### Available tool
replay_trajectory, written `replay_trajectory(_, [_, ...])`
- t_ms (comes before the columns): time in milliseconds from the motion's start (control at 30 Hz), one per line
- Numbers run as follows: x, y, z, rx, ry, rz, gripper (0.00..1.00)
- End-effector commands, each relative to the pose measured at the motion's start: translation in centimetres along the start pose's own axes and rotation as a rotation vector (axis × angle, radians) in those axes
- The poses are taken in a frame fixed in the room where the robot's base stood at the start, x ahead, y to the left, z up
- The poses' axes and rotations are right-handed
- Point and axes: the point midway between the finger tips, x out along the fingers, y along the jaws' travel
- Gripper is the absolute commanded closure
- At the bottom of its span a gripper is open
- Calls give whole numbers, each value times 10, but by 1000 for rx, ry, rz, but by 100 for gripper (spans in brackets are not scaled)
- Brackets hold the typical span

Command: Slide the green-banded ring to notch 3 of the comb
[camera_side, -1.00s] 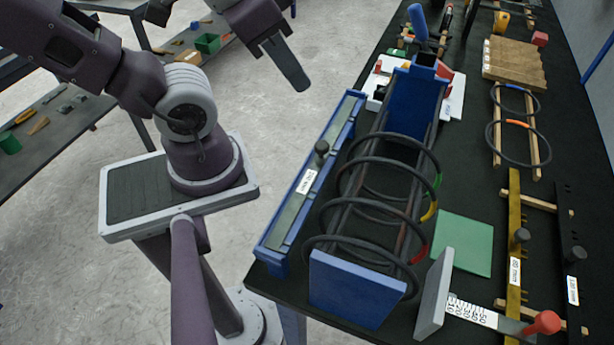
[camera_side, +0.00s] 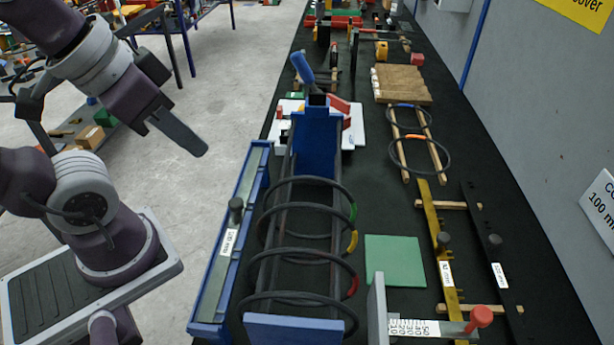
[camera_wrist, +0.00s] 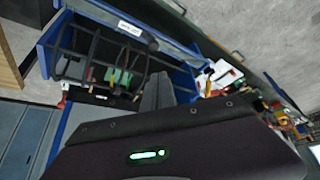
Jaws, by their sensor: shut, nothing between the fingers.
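The green-banded ring (camera_side: 341,191) is the farthest of several dark rings around the rebar cage (camera_side: 311,240); its green band (camera_side: 353,212) shows on the right side. Nearer rings carry a yellow band (camera_side: 352,242) and a red band (camera_side: 352,286). A brass notched bar (camera_side: 429,211) and a black bar (camera_side: 481,220) lie to the right, and a bar with a black knob sits in a blue holder (camera_side: 198,308) on the left. I cannot tell which is the comb, nor read its notches. My gripper (camera_side: 198,146) is shut and empty, left of the cage; its fingers also show in the wrist view (camera_wrist: 157,92).
Blue end plates (camera_side: 318,140) stand at the cage's ends. A green square (camera_side: 394,260) and a grey upright plate with a scale (camera_side: 377,310) are right of the cage. Spare rings (camera_side: 446,158) lie on wooden rails. Open floor is left of the bench.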

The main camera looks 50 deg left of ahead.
Motion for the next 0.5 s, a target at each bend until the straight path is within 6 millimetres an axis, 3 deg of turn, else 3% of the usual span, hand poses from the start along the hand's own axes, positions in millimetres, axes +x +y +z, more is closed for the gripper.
replay_trajectory(167, [0,0,0,0,0,0,100])
replay_trajectory(267, [0,1,-3,20,-10,1,84])
replay_trajectory(333, [0,6,-15,110,-62,5,71])
replay_trajectory(500, [16,40,-64,504,-254,13,71])
